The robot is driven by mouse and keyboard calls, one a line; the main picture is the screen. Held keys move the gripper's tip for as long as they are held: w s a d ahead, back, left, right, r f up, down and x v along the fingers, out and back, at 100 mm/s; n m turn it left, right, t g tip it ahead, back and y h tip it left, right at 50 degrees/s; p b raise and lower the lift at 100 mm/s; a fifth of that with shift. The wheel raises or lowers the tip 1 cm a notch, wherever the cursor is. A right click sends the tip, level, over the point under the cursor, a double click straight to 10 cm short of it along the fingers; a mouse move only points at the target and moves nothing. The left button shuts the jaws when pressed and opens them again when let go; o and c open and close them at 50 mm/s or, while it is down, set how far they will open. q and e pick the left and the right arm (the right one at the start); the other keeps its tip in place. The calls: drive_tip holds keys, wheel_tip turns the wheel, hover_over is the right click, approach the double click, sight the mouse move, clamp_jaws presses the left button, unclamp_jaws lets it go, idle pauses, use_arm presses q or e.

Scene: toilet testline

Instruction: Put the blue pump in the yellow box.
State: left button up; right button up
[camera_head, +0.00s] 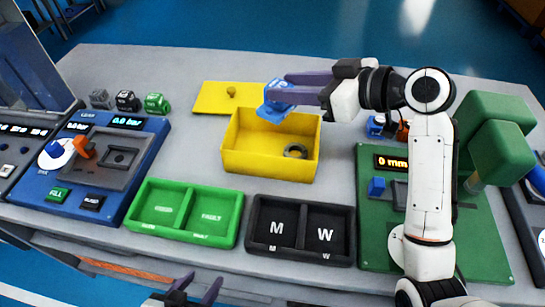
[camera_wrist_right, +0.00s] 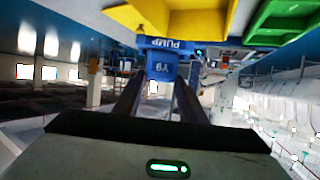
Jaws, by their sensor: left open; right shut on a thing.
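The blue pump (camera_head: 277,100) is held by my right gripper (camera_head: 285,88) above the back part of the open yellow box (camera_head: 262,162). The pump (camera_wrist_right: 161,62) also shows in the right wrist view between the fingers, with "PUMP" lettering on it. The yellow box (camera_wrist_right: 150,14) shows at the top of that view. A dark grey ring (camera_head: 295,151) lies inside the box at its right side. The yellow lid (camera_head: 212,98) with a knob lies flat behind the box. My left gripper (camera_head: 192,287) is open and empty at the bottom edge, in front of the table.
A green two-compartment tray (camera_head: 187,237) and a black tray (camera_head: 301,257) marked M and W stand in front of the box. A blue test station (camera_head: 60,192) is on the left, a green one (camera_head: 375,226) on the right.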

sight(276, 111)
drive_tip(key=a+n+g+y+b, duration=0.1)
drive_tip(key=a+n+g, duration=0.1)
drive_tip(key=a+f+n+g+y, duration=0.1)
drive_tip(key=a+n+g, duration=0.1)
drive_tip(key=shift+a+f+b, duration=0.1)
drive_tip(key=shift+f+b, duration=0.05)
drive_tip(key=shift+b, duration=0.2)
drive_tip(key=shift+s+a+n+g+y, duration=0.1)
drive_tip(key=shift+a+n+g+y, duration=0.2)
drive_tip(key=shift+a+n+g, duration=0.3)
drive_tip(key=shift+d+f, duration=0.1)
drive_tip(key=shift+f, duration=0.2)
wheel_tip(276, 111, down, 4)
drive_tip(key=shift+s+f, duration=0.1)
drive_tip(key=shift+f, duration=0.05)
wheel_tip(276, 111, down, 4)
drive_tip(key=shift+r, duration=0.1)
drive_tip(key=shift+f, duration=0.45)
drive_tip(key=shift+f+b, duration=0.1)
drive_tip(key=shift+b, duration=0.2)
drive_tip(key=o, duration=1.4)
drive_tip(key=shift+f, duration=0.1)
drive_tip(key=shift+c, duration=0.2)
